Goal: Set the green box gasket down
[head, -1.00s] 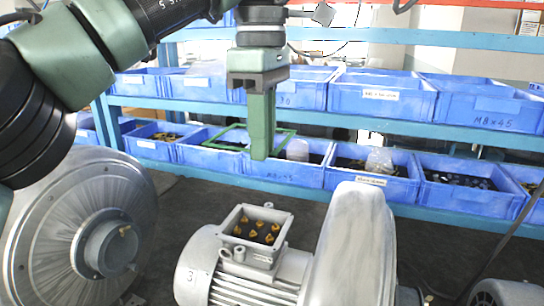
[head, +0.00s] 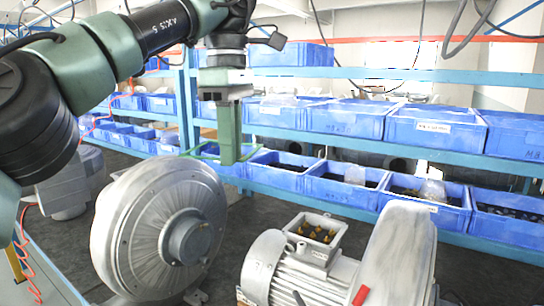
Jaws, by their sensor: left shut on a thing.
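The green box gasket (head: 192,152) is a thin green rectangular frame in the upper middle left of the head view. My left gripper (head: 229,158) points down and is shut on the gasket, holding it in the air. The fingers hide part of the frame. Below and to the right stands a grey motor (head: 290,271) with an open square terminal box (head: 326,255) on top, showing several yellow terminals inside. The gasket is well apart from this box. My right gripper is not in view.
A large round grey blower housing (head: 140,237) stands left of the motor. Another grey machine (head: 66,190) is at far left. Blue bins (head: 436,132) fill the shelves behind. A red object (head: 361,295) shows at the bottom edge. Dark bare surface lies between the blower and the bins.

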